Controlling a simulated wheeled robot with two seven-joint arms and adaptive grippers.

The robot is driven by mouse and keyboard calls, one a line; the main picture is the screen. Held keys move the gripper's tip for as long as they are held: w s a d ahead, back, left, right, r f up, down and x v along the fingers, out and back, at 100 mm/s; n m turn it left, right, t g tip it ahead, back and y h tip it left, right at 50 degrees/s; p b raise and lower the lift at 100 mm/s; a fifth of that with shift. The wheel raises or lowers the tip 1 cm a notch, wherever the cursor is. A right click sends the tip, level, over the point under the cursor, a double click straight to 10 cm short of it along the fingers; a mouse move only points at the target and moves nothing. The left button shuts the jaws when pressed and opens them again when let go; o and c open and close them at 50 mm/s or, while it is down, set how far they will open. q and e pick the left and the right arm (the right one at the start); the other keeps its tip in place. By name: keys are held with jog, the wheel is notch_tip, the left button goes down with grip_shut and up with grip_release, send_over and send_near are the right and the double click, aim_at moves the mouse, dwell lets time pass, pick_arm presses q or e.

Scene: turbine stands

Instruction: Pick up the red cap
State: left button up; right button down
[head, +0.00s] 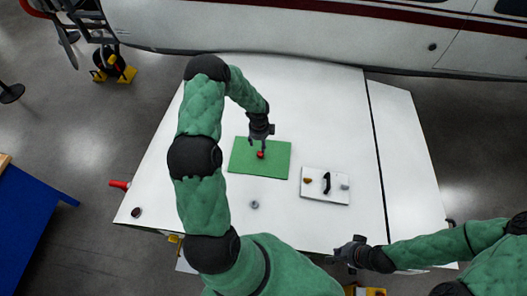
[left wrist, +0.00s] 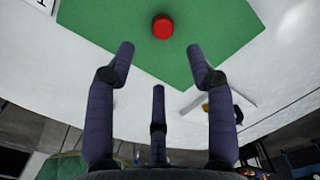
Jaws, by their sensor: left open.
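The red cap (head: 261,155) sits on the green mat (head: 279,165) on the white wing-like surface. In the left wrist view the red cap (left wrist: 162,26) appears whole, beyond the fingertips and roughly centred between the two outer fingers. My left gripper (head: 260,143) is over the mat, just behind the cap in the head view. It is open with its fingers spread (left wrist: 160,50) and nothing between them. My right gripper (head: 349,247) is at the front edge of the white surface, away from the cap. Its fingers are too small to read.
A white plate (head: 312,193) with a black handle (head: 326,182), a yellowish piece and a grey piece lies right of the mat. A small grey part (head: 254,204) lies in front. A dark round piece (head: 136,212) and red cylinder (head: 119,185) are at left.

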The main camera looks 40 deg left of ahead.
pick_arm(q)
jog(key=b, duration=0.2)
send_over(260, 153)
jog(key=f, duration=0.4)
jog(key=shift+s+d+f, duration=0.15)
jog(key=shift+s, duration=0.1)
jog(key=shift+w+f+b, duration=0.2)
jog(key=shift+f+b, duration=0.1)
jog(key=shift+f, duration=0.15)
jog(key=shift+s+f, duration=0.1)
jog(key=shift+f, duration=0.05)
jog(key=f+b, duration=0.1)
jog(key=f, duration=0.1)
jog(key=f+b, duration=0.1)
jog(key=f, duration=0.1)
jog(key=shift+w+f+b, duration=0.2)
jog(key=shift+f+b, duration=0.1)
jog(key=shift+f, duration=0.05)
jog(key=shift+s+r, duration=0.1)
jog(key=shift+r, duration=0.05)
jog(key=c, duration=0.9)
